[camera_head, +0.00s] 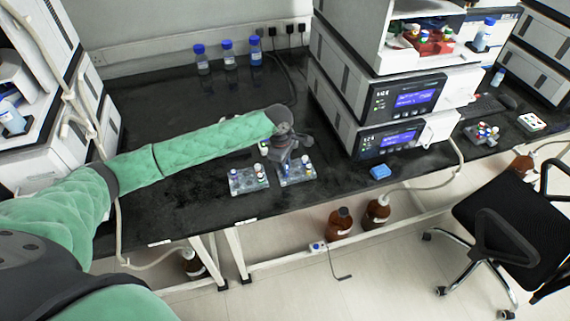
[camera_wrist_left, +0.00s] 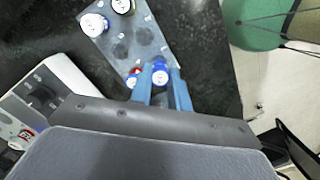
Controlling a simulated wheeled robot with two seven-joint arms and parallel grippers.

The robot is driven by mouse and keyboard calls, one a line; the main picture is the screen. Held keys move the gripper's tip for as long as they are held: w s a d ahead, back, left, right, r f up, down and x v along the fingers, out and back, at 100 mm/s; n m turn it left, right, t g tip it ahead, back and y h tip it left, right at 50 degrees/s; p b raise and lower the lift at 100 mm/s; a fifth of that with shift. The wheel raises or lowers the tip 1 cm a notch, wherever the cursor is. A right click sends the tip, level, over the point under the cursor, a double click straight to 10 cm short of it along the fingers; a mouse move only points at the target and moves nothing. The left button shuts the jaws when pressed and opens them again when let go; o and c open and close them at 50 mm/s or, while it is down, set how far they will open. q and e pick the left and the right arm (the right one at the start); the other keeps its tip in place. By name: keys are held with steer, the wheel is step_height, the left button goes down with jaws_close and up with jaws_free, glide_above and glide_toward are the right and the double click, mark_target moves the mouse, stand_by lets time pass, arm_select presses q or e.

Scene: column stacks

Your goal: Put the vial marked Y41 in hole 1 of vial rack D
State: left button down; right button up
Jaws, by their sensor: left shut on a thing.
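My left gripper (camera_head: 290,152) is at the right of two clear vial racks on the black bench. In the left wrist view its two blue fingers (camera_wrist_left: 162,90) are shut on a blue-capped vial (camera_wrist_left: 160,76), seen from above. The vial's mark is too small to read. It is at the end of a clear rack (camera_wrist_left: 150,42) with round holes; I cannot tell whether it is in a hole or above it. White-capped vials (camera_wrist_left: 93,24) and a red-capped vial (camera_wrist_left: 135,72) stand in that rack. Rack letters are not legible. My right gripper is not in view.
The other clear rack (camera_head: 248,181) holds a few vials, left of the gripper. Blue-capped bottles (camera_head: 228,54) stand at the back. The bench left of the racks is bare.

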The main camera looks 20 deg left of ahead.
arm_select(q)
steer(key=shift+f+p, duration=0.1)
steer(key=shift+p, duration=0.95)
stand_by(1.1)
steer(key=shift+f+p, duration=0.45)
steer(key=shift+p, duration=0.15)
stand_by(0.7)
steer(key=shift+f+p, duration=0.3)
steer(key=shift+f, duration=0.2)
steer(key=c, duration=0.9)
jaws_free()
steer(key=shift+r, duration=0.15)
steer(key=shift+r+p, duration=2.9)
steer(key=shift+p, duration=1.1)
